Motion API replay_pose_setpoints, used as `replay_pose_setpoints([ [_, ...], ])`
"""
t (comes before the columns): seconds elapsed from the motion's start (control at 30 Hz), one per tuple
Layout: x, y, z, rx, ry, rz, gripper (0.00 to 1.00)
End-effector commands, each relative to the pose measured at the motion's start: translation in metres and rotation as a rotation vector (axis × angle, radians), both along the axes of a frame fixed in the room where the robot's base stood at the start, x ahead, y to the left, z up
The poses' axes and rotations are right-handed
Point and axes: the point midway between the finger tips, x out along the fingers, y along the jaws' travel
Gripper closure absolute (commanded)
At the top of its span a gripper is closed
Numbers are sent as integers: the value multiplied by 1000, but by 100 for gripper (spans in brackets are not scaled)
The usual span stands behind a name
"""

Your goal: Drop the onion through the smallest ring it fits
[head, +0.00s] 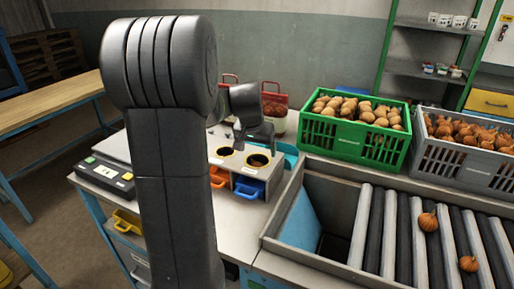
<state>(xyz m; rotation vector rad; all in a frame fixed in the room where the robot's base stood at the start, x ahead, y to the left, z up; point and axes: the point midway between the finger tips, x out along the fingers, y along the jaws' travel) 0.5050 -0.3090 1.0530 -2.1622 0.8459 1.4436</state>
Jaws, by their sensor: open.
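One onion (428,221) lies on the rollers at the right, and a second onion (468,264) lies nearer on them. A pale sizing box has two visible ringed holes in its top, a left ring (225,151) and a right ring (257,160). My arm covers the box's left side, so other rings may be hidden. My gripper (254,138) is above and just behind the rings, small and dark in the view. It is open, and I see no onion in it.
A roller table (350,262) with raised edges fills the lower right. A green crate (346,153) of potatoes and a grey crate (425,158) of onions stand behind it. Orange and blue bins (248,188) sit under the rings. A scale (108,175) stands at the left.

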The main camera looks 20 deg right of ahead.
Motion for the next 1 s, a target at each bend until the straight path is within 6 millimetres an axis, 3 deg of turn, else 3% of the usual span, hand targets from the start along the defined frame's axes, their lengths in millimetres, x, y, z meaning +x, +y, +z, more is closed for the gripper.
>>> replay_pose_setpoints([
  [0.23, -3, 3, 12, -1, -3, 0, 16],
  [0.7, -31, 29, 103, -1, -4, 1, 16],
  [1.0, -39, 36, 127, 0, -1, 0, 16],
])
